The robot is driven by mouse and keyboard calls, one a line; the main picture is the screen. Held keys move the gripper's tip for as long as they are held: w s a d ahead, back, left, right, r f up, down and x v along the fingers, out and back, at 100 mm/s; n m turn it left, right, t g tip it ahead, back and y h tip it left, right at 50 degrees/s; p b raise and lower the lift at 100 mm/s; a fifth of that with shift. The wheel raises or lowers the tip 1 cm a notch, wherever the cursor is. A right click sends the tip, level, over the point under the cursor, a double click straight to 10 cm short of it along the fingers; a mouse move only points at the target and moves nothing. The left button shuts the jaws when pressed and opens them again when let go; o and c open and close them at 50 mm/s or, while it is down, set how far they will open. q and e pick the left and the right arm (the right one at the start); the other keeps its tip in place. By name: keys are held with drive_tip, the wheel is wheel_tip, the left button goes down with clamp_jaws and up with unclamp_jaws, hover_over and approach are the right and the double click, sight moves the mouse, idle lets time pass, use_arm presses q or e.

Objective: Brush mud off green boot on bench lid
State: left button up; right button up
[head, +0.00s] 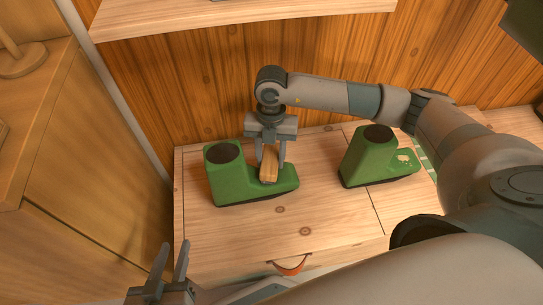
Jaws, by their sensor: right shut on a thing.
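Two green boots stand on the wooden bench lid (240,232). The left green boot (227,180) shows no mud on its visible faces. The right green boot (370,158) has a pale patch, perhaps mud (404,158), on its toe. My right gripper (270,165) points down over the left boot's toe and is shut on a wooden brush (269,163). The brush's lower end is at the toe; whether it touches cannot be told. My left gripper (166,272) is low at the front left, its fingers pointing up, apart and empty.
The bench front has a curved orange leather pull (290,266). A wooden shelf (240,18) hangs above against the plank wall. A wooden cabinet (70,180) stands at the left. A green-and-white striped thing (424,150) lies behind the right boot, partly hidden by my arm. The lid's front middle is clear.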

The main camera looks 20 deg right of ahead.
drive_tip(key=shift+s+d, duration=0.2)
drive_tip(key=shift+d, duration=0.65)
drive_tip(key=shift+s+d, duration=0.15)
drive_tip(key=shift+d, duration=0.65)
drive_tip(key=shift+r, duration=0.1)
drive_tip(key=shift+s+d+r+p, duration=0.2)
drive_tip(key=shift+d+r+p, duration=0.75)
drive_tip(key=shift+r+p, duration=0.1)
drive_tip(key=d+r+p, duration=0.1)
drive_tip(key=d+r, duration=0.1)
drive_tip(key=d+r+p, duration=0.1)
drive_tip(key=d, duration=0.1)
drive_tip(key=shift+s+r, duration=0.4)
drive_tip(key=shift+s, duration=0.1)
